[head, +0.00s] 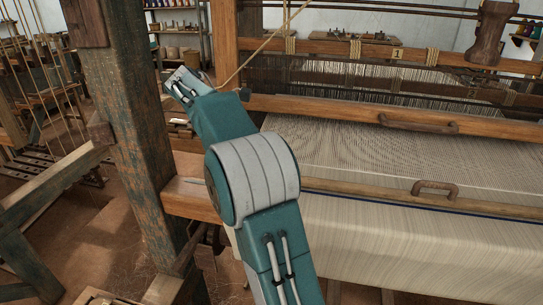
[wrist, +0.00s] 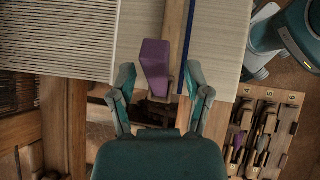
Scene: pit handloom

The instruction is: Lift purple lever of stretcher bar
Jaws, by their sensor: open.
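The purple lever (wrist: 154,66) is a tapered block in the middle of the wrist view, at the end of a wooden bar. This bar, apparently the stretcher bar (wrist: 175,25), lies over the pale cloth beside a dark blue stripe; it also shows in the head view (head: 480,205). My gripper (wrist: 158,77) is open, with one finger on each side of the lever and visible gaps to both. I cannot tell the height between fingers and lever. In the head view my arm covers the left side of the loom, and the lever does not show.
The beater beam (head: 400,120) crosses the loom above the warp. A thick wooden post (head: 140,130) stands left of my arm. A numbered wooden tool rack (wrist: 265,135) lies at the lower right of the wrist view. The cloth (head: 420,250) is clear.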

